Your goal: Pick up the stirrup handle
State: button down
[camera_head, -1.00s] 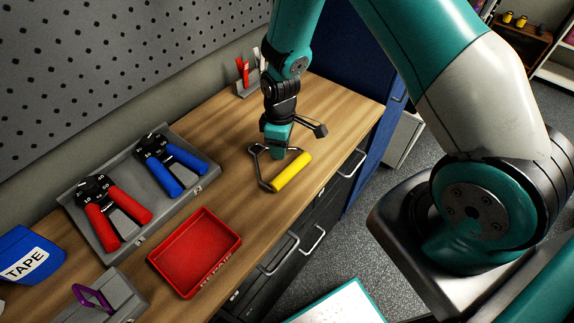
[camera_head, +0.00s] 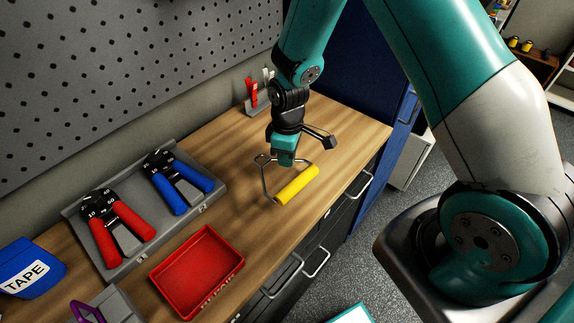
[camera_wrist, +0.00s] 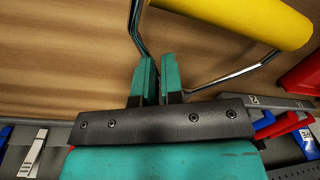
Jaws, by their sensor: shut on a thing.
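The stirrup handle (camera_head: 297,186) has a yellow cylindrical grip on a thin bent metal frame. My gripper (camera_head: 284,163) points down over the wooden bench, with its fingers shut on the metal frame at the end away from the yellow grip. In the wrist view the two teal fingers (camera_wrist: 160,78) are close together, and the frame's arms run out on both sides to the yellow grip (camera_wrist: 245,18). The exact contact between the fingertips is hidden. The handle is over the bench near its front edge; whether it is clear of the top is hard to tell.
A red tray (camera_head: 236,258) lies left of the handle on the bench (camera_head: 345,140). A grey tray (camera_head: 140,262) holds red-handled (camera_head: 118,224) and blue-handled (camera_head: 180,184) grippers. A blue tape holder (camera_head: 28,268) is at far left. A pegboard wall (camera_head: 130,60) stands behind; drawers face the front.

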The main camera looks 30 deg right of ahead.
notch_tip(320, 180, up, 17)
jog(key=b, duration=0.2)
dwell(0.7)
